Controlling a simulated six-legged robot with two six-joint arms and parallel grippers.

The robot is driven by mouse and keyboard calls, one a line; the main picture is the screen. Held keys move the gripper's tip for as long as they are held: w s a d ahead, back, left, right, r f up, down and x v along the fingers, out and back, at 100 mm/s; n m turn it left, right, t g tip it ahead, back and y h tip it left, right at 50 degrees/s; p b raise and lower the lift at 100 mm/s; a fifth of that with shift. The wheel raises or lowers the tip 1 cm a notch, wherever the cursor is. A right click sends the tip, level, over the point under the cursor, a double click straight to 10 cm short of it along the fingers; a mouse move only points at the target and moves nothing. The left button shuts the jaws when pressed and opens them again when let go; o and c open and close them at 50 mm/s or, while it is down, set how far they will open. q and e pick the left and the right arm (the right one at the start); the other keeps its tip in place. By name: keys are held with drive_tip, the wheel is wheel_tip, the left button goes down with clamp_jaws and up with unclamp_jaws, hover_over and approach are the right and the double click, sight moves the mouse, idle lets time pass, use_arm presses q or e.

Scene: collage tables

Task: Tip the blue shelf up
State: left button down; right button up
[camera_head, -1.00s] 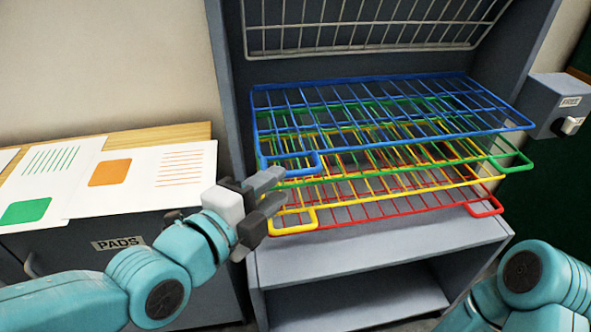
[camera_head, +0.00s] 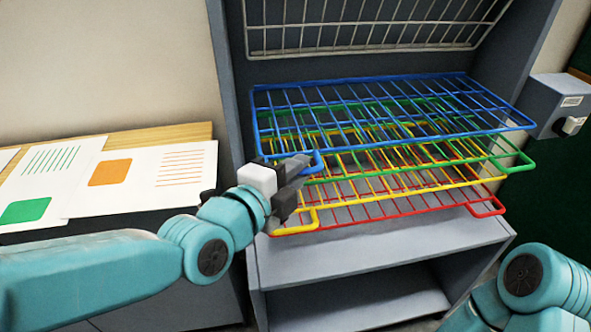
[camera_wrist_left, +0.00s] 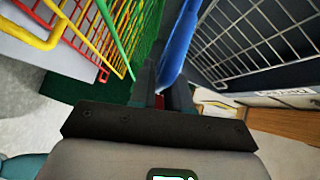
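The blue shelf (camera_head: 400,110) is a wire rack, the topmost of several coloured racks in the grey cabinet, and lies about level. Its front-left loop is at my left gripper (camera_head: 297,180), which comes in from the left.
Green (camera_head: 510,160), yellow (camera_head: 440,188) and red (camera_head: 485,208) racks lie close below the blue one. A pale wire rack (camera_head: 370,50) stands tilted up above, with free room between. A side table with paper sheets (camera_head: 110,178) stands at left.

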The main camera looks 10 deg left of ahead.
use_arm(q)
drive_tip(key=w+a+r+n+g+p, duration=0.1)
drive_tip(key=w+r+n+g+p, duration=0.1)
drive_tip(key=r+p, duration=0.4)
drive_tip(key=w+r+n+g+p, duration=0.1)
drive_tip(key=w+r+g+p, duration=0.2)
drive_tip(key=r+p, duration=0.4)
wheel_tip(320, 180, up, 5)
drive_tip(key=shift+w+a+r+n, duration=0.1)
drive_tip(key=shift+w+a+n, duration=0.15)
drive_tip(key=shift+a+n, duration=0.15)
drive_tip(key=c, duration=1.2)
unclamp_jaws()
drive_tip(key=v, duration=1.6)
drive_tip(key=shift+r, duration=0.25)
